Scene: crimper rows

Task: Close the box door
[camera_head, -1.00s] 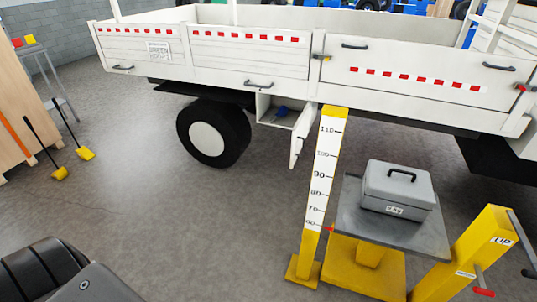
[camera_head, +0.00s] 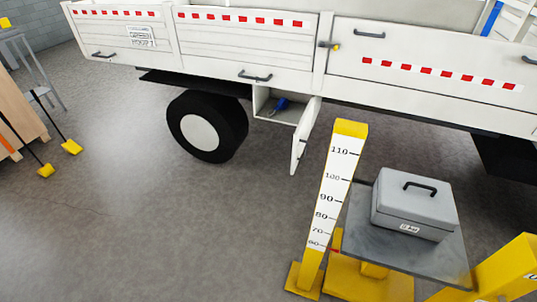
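A small white storage box (camera_head: 263,103) hangs under the truck's side, just right of the rear wheel. Its front is open and a blue item (camera_head: 281,104) lies inside. The white box door (camera_head: 304,138) stands swung open at the box's right edge, pointing out toward me. Neither of my grippers shows in this view.
A yellow post with a height scale (camera_head: 336,185) stands just right of and in front of the door. The truck wheel (camera_head: 207,127) is left of the box. The floor (camera_head: 170,220) in front is clear.

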